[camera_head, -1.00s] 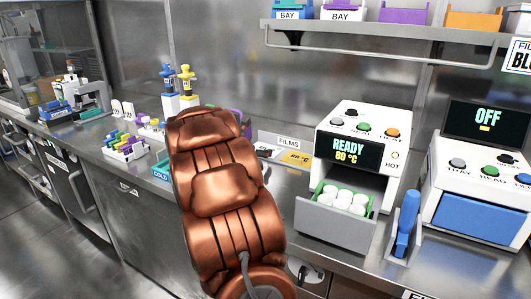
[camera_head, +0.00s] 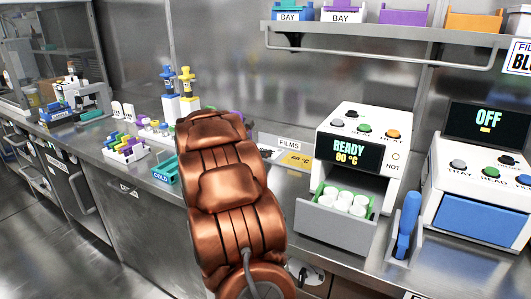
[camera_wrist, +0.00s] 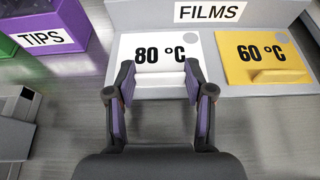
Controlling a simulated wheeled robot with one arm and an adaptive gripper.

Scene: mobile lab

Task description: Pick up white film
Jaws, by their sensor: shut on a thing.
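The white film (camera_wrist: 160,65), marked 80 °C, lies on the film stand (camera_wrist: 240,12) beside the yellow film (camera_wrist: 263,60), marked 60 °C. My gripper (camera_wrist: 158,80) has a fingertip on each side of the white film's raised front tab and is shut on it. The wrist view does not clearly show whether the film is lifted off the stand. In the head view my arm hides the gripper and the white film. The yellow film (camera_head: 296,159) shows there just right of the arm.
A purple TIPS box (camera_wrist: 52,30) stands left of the stand. In the head view, a white heater (camera_head: 364,140) reading READY 80 °C has an open drawer (camera_head: 330,224) with white-capped tubes. A blue tool (camera_head: 407,225) and a second machine (camera_head: 480,190) stand right of it.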

